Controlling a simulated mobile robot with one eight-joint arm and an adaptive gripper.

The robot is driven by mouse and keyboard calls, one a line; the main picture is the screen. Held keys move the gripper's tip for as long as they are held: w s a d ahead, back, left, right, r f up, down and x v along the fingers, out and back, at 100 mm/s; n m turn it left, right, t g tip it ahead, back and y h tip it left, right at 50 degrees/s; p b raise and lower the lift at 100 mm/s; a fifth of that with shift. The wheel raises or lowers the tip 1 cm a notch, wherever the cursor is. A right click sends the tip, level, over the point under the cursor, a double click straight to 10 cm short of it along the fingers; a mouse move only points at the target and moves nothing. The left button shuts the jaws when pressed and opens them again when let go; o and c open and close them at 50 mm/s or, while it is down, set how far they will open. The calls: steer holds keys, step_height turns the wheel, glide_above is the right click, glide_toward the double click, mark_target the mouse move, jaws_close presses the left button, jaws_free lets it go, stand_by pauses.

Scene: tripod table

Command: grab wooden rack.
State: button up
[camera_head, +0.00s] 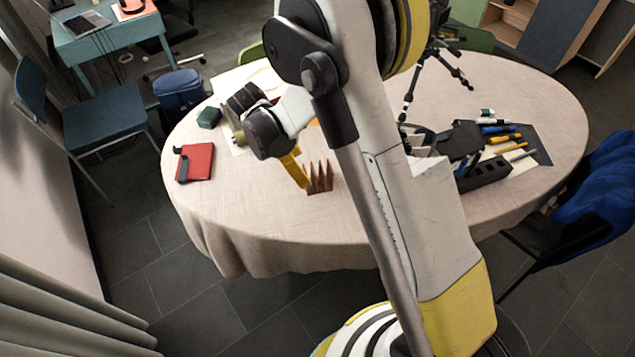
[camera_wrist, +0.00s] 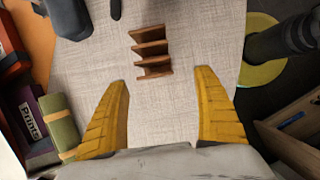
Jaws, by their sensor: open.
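The wooden rack (camera_head: 320,178) is a small brown piece with several upright slats, standing on the near part of the cloth-covered table (camera_head: 225,205). In the wrist view the rack (camera_wrist: 151,51) lies ahead of the fingertips, near the top middle. My gripper (camera_head: 303,178) has yellow fingers and hangs beside the rack, to its left in the head view. In the wrist view my gripper (camera_wrist: 163,78) is open, with bare tablecloth between its fingers. The rack shows clear of both fingers there. My arm hides part of the table in the head view.
A red box (camera_head: 194,162) and a green block (camera_head: 209,117) sit at the table's left. A black organizer (camera_head: 484,173), pens and a black tripod (camera_head: 408,95) stand on the right part. In the wrist view a green roll (camera_wrist: 60,122) lies left of the fingers.

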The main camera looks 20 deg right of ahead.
mark_target(313, 181)
steer(key=b+x, duration=0.1)
steer(key=x, duration=0.3)
steer(key=shift+w, duration=0.1)
steer(key=b+x, duration=0.2)
steer(key=x, duration=0.1)
steer(key=b+x, duration=0.1)
steer(key=x, duration=0.1)
steer(key=shift+w, duration=0.4)
steer(key=c, duration=1.4)
